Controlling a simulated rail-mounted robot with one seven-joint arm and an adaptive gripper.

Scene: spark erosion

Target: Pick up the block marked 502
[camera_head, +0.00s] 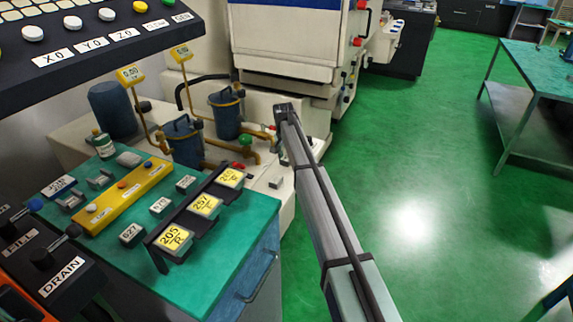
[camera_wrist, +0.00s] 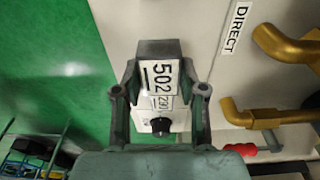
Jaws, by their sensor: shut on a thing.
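The block marked 502 (camera_wrist: 158,48) is dark grey with a white label and shows in the upper middle of the wrist view. My gripper (camera_wrist: 159,80) has one finger on each side of the block and is shut on it. The label faces the wrist camera and is turned on its side. In the head view my arm reaches away past the bench; its far end is small and dark there, and the 502 mark cannot be read.
A white panel with a black knob (camera_wrist: 160,126) and brown pipes (camera_wrist: 285,45) lie beyond my gripper. A green-topped bench (camera_head: 235,228) holds a yellow button box (camera_head: 124,193), marked blocks such as 827 (camera_head: 131,234), and yellow-labelled plates. Green floor (camera_head: 430,140) is open to the right.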

